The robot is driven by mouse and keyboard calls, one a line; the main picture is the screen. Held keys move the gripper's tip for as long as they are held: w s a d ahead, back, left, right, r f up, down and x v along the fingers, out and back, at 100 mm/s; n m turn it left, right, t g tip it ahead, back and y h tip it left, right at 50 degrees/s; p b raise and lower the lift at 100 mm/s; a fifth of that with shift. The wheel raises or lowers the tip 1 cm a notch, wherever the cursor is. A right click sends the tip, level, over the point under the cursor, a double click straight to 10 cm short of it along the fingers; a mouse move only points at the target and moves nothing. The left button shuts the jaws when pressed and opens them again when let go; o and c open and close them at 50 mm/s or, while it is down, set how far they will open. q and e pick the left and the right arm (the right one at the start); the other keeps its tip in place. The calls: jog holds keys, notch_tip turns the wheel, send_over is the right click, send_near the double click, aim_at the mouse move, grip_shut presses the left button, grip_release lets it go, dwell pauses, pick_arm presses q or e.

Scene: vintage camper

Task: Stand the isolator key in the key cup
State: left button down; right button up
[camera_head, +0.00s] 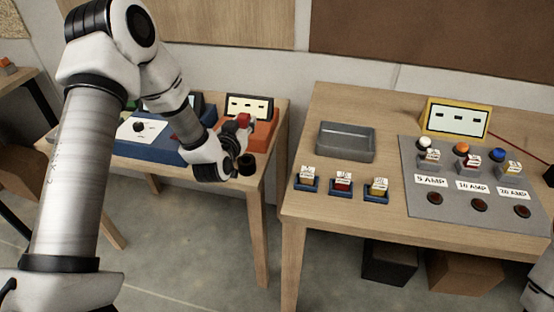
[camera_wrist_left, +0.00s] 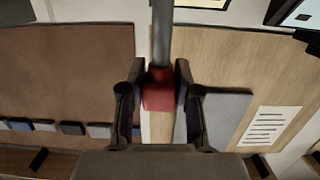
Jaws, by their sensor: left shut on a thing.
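My left gripper (camera_head: 238,135) is over the right end of the left table, shut on the red handle of the isolator key (camera_head: 243,119). In the left wrist view, the red handle of the key (camera_wrist_left: 159,90) sits between the two fingers of the left gripper (camera_wrist_left: 158,85), and a grey shaft runs from it to the top edge. A small dark round cup (camera_head: 247,164), likely the key cup, stands near that table's front right corner, just below the gripper. The key appears apart from it. My right gripper is out of view.
A blue box (camera_head: 150,148) and an orange unit (camera_head: 263,132) with a display panel (camera_head: 249,107) stand close around the gripper. The right table holds a grey tray (camera_head: 346,142), several fuses in holders and a grey fuse board (camera_head: 425,205). A gap separates the tables.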

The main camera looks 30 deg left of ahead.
pick_arm(q)
notch_tip(320, 180, down, 9)
jog(key=shift+f, duration=0.2)
jog(key=shift+a+f, duration=0.3)
jog(key=shift+f, duration=0.1)
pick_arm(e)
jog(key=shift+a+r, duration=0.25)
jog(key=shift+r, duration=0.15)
pick_arm(q)
jog(key=shift+d, duration=0.15)
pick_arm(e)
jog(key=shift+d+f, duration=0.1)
pick_arm(q)
jog(key=shift+f, duration=0.15)
jog(key=c, duration=0.8)
grip_release()
